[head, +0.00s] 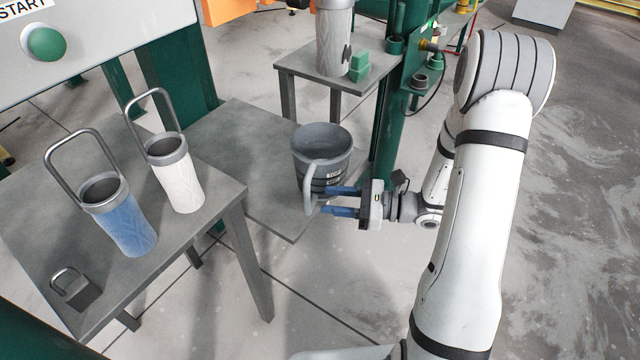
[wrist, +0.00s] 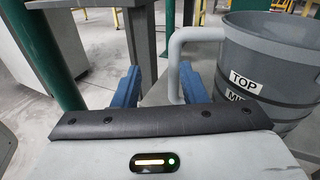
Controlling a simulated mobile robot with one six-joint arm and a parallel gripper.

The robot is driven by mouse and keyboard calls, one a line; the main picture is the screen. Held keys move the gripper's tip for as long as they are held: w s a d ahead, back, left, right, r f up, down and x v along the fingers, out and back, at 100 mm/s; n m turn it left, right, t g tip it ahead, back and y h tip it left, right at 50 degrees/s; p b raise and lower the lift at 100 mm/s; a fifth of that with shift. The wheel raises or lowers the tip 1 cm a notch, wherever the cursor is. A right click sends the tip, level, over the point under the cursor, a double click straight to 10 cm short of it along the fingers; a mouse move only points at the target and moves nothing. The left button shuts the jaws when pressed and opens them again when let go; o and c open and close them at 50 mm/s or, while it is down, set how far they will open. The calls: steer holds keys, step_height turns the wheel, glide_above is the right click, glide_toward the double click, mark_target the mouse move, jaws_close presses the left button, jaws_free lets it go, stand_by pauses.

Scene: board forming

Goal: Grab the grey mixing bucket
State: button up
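The grey mixing bucket (head: 322,145) stands upright on a low grey platform (head: 235,140) in the head view. Its light grey side handle (head: 309,190) faces my gripper (head: 324,200). The wrist view shows the bucket (wrist: 265,70) at the right, with a "TOP" label on its wall. My gripper (wrist: 160,82) is open, its two blue fingers apart. The handle (wrist: 176,65) shows between the fingers, nearer the right one. I cannot tell whether a finger touches it. The bucket's lower part is partly hidden by the handle and fingers in the head view.
A table (head: 215,195) at the left holds a blue container (head: 125,225) and a white container (head: 180,185), both with tall handles. Behind the bucket, a small table (head: 300,62) holds another container (head: 334,40) and a green block (head: 359,66). A green post (head: 385,130) stands close behind the bucket.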

mark_target(306, 196)
steer(key=shift+m+t, duration=0.8)
steer(key=w+a, duration=0.1)
steer(key=a, duration=0.1)
steer(key=w+a+f+b, duration=0.1)
steer(key=a, duration=0.1)
steer(key=w+a+f, duration=0.1)
steer(key=a, duration=0.1)
steer(key=shift+w+a+f+b, duration=0.2)
steer(key=shift+w+a+b, duration=0.05)
steer(key=shift+w+b, duration=0.05)
jaws_close()
